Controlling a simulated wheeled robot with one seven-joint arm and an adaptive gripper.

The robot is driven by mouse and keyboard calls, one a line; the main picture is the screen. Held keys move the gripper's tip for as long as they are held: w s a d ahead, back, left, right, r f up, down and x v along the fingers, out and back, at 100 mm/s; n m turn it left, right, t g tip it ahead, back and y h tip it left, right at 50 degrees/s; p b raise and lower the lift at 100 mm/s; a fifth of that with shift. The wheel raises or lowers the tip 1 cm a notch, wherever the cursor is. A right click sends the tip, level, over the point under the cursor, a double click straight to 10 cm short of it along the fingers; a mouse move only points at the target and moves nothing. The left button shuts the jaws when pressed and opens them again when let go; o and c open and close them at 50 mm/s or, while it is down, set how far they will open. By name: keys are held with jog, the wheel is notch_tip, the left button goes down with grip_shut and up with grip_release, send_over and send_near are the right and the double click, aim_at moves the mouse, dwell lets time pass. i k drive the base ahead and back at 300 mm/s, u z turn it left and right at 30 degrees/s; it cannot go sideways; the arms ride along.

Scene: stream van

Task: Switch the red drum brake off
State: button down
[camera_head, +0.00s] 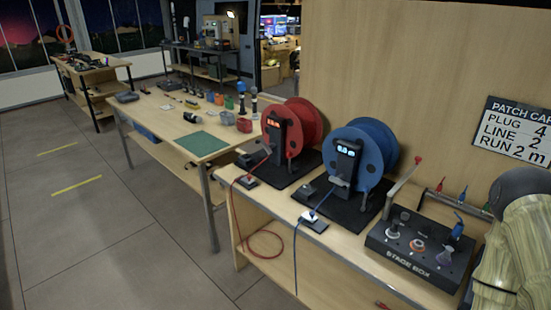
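The red drum (308,117) stands upright on a dark mat (297,170) on the wooden bench. A black unit (284,143) on its front has a lit orange-red display. A red cable (233,215) runs from the drum past a small dark box with a pale top (248,182) and hangs over the bench edge. I cannot tell which part is the brake, or its setting. The blue drum (372,137) stands to its right with a similar black unit (346,160) and a pale blue display. My gripper cannot be made out in this view.
A black stage box (420,252) with several connectors stands right of the blue drum, near an upright lever with a red tip (404,182). A work table with a green mat (202,143) stands left. Floor at left is clear.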

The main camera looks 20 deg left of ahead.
aim_at(289, 154)
jog(key=u, duration=1.05)
jog(key=i, duration=0.45)
